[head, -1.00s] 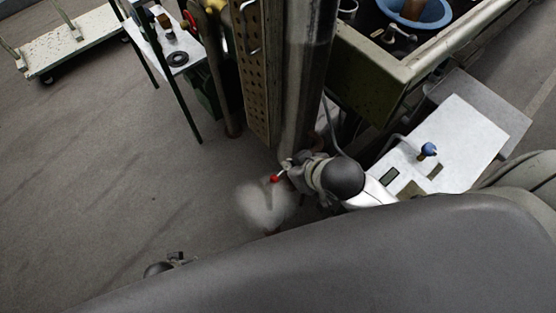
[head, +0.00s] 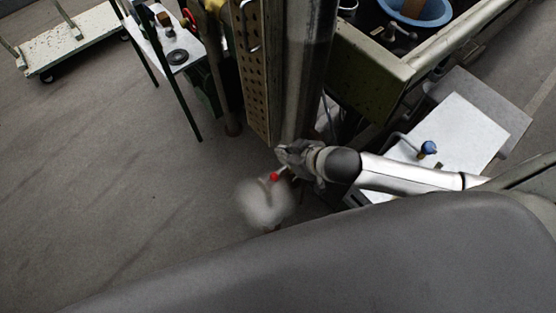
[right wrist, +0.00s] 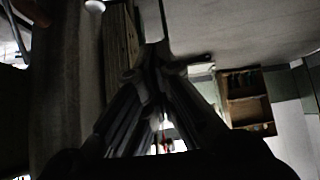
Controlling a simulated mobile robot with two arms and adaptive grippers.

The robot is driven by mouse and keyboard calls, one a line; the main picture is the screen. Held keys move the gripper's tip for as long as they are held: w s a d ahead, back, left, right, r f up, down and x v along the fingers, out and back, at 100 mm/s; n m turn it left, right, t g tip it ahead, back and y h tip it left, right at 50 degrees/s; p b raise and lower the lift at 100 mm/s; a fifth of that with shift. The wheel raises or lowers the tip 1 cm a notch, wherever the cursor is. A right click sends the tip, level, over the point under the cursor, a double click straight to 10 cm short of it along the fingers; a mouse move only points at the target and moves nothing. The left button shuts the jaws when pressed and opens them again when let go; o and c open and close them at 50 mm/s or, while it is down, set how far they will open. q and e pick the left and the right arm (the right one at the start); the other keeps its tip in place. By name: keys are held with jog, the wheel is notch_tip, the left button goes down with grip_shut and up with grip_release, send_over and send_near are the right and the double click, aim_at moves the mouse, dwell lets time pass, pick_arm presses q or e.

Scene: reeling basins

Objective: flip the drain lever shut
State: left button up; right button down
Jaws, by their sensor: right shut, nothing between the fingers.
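A small lever with a red knob (head: 274,177) shows in the head view near the foot of the dark column. A short pale rod runs from the knob up toward my right gripper. My right gripper (head: 285,158) is just above and right of the knob; its fingers are shut and hold nothing. Whether it touches the lever I cannot tell. In the right wrist view, the dark fingers (right wrist: 153,65) come together, and a small red spot shows low between them, too small to identify. My left gripper is not in view.
A pale cloud of steam (head: 264,203) hangs beside the lever. The dark column (head: 303,75) and a perforated post (head: 256,80) stand close behind. A green basin (head: 358,65) and a white table (head: 465,130) lie right.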

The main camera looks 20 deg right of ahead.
aim_at(285, 166)
jog(key=f, duration=0.2)
jog(key=w+f, duration=0.1)
jog(key=f, duration=0.2)
jog(key=w+a+f, duration=0.1)
jog(key=f, duration=0.2)
jog(key=shift+w+a, duration=0.1)
jog(key=shift+w, duration=0.15)
dwell(0.4)
